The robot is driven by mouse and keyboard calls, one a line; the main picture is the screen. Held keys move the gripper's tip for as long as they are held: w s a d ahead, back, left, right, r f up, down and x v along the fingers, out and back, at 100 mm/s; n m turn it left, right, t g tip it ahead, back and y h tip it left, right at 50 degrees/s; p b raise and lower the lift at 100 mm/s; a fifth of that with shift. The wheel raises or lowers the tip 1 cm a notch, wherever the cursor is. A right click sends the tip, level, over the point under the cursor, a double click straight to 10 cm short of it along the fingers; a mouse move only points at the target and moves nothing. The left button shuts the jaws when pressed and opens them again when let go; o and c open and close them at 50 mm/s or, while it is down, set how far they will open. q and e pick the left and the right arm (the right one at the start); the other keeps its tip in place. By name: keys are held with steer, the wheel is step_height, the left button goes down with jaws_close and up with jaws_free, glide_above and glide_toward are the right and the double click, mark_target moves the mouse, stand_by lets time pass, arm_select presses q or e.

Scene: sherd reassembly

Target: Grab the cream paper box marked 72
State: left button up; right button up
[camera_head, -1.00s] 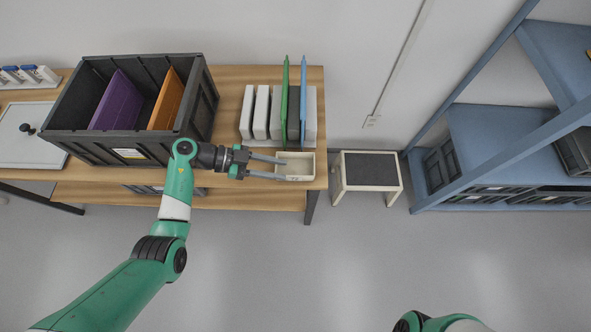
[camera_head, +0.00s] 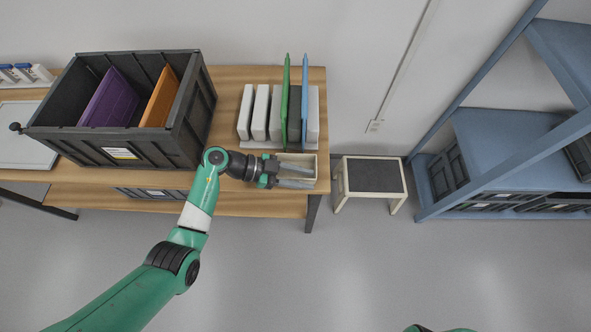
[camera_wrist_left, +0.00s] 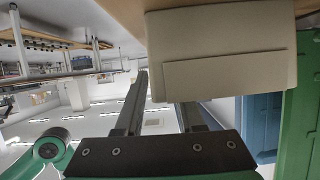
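The cream box (camera_head: 310,161) is a small, pale box at the front right corner of the wooden table. It also shows large and close in the left wrist view (camera_wrist_left: 222,45), with a plain panel and no readable number. My left gripper (camera_head: 296,177) is at the box, its two fingers spread and overlapping its front in the head view. In the left wrist view the fingers (camera_wrist_left: 164,92) are apart; one tip passes the box's side, the other ends at its lower edge, partly hidden. I cannot tell whether they touch it. My right gripper is out of view.
A dark crate (camera_head: 120,150) with purple and orange panels stands left on the table (camera_head: 228,100). White, grey, green and blue upright panels (camera_head: 285,110) stand right behind the box. A stool (camera_head: 374,174) and a blue shelf (camera_head: 500,135) are to the right.

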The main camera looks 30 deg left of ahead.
arm_select(q)
jaws_close()
stand_by(1.2)
